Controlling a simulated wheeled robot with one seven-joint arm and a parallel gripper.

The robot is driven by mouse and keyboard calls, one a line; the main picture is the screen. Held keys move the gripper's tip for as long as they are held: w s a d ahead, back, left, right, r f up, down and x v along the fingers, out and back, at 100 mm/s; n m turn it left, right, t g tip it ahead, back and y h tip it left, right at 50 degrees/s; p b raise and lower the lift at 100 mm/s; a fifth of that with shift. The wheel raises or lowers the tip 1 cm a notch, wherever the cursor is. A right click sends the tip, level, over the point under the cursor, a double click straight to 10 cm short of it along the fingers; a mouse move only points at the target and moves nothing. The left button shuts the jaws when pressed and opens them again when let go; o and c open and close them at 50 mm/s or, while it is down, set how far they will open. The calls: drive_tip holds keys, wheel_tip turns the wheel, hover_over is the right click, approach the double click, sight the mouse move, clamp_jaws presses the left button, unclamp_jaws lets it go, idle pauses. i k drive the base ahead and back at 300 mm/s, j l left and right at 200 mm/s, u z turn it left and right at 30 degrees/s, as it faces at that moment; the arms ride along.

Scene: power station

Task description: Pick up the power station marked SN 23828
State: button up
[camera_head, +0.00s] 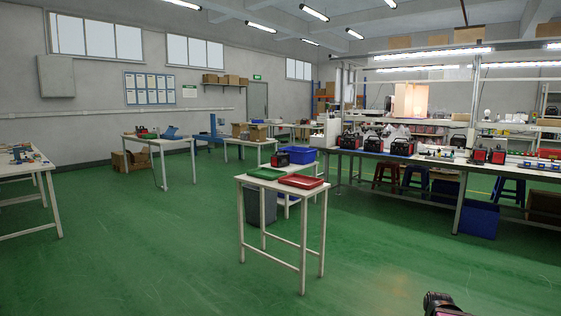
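Several red and black box-shaped units that look like power stations stand around the room. On the long right-hand bench are one unit (350,141), a second unit (402,148) and smaller ones (478,156) further right. Another small red and black unit (280,160) is near the blue bin behind the front table. No SN marking is readable at this distance, so I cannot tell which one is SN 23828. A dark piece of my own arm shows at the bottom right edge. No gripper fingers are visible.
A narrow white table (284,187) stands close in front, with a green tray (266,174) and a red tray (301,181). Stools (415,179) and blue crates (478,219) are under the long bench. Green floor is open at left and at front right.

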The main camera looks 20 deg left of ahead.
sight(278, 160)
drive_tip(key=i+j+u, duration=0.1)
drive_tip(key=i, duration=0.3)
drive_tip(key=i+j+u, duration=0.1)
drive_tip(key=i, duration=0.3)
drive_tip(key=i+z, duration=0.25)
drive_tip(key=i, duration=0.3)
drive_tip(key=i+j+z, duration=0.1)
drive_tip(key=i+z, duration=0.15)
drive_tip(key=i, duration=0.25)
drive_tip(key=i+j+z, duration=0.25)
drive_tip(key=i, duration=0.3)
drive_tip(key=i+l, duration=0.1)
drive_tip(key=i, duration=0.8)
drive_tip(key=i+u, duration=0.1)
drive_tip(key=i, duration=0.8)
drive_tip(key=i+j+u, duration=0.15)
drive_tip(key=i+u, duration=0.25)
drive_tip(key=i, duration=0.25)
drive_tip(key=i+u, duration=0.35)
drive_tip(key=i, duration=0.25)
drive_tip(key=i+l+u, duration=0.25)
drive_tip(key=i+u, duration=0.15)
drive_tip(key=i, duration=0.25)
